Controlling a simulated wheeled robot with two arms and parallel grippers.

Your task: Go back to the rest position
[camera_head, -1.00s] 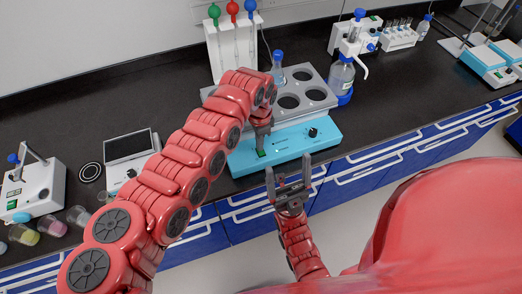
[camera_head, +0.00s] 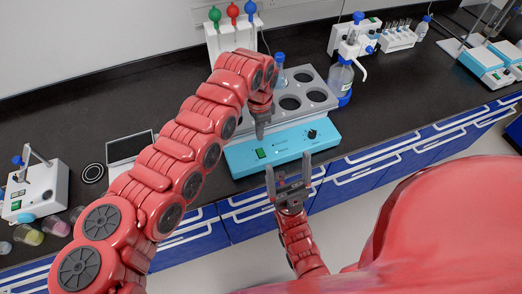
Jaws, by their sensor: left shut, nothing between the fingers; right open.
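My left gripper (camera_head: 260,130) is shut and empty, pointing down above the front left of the water-bath-like device with a turquoise front panel (camera_head: 290,146). The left arm arches in from the lower left and hides part of that device's left side. My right gripper (camera_head: 289,176) is open and empty, pointing up in front of the bench's blue drawers, with two parallel fingers apart.
A flask with a blue cap (camera_head: 280,74) stands in the device. Behind it is a pipette stand (camera_head: 232,42). A dispenser bottle (camera_head: 341,78) stands to the right. A white instrument (camera_head: 37,190) and several small beakers (camera_head: 56,226) are at the left.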

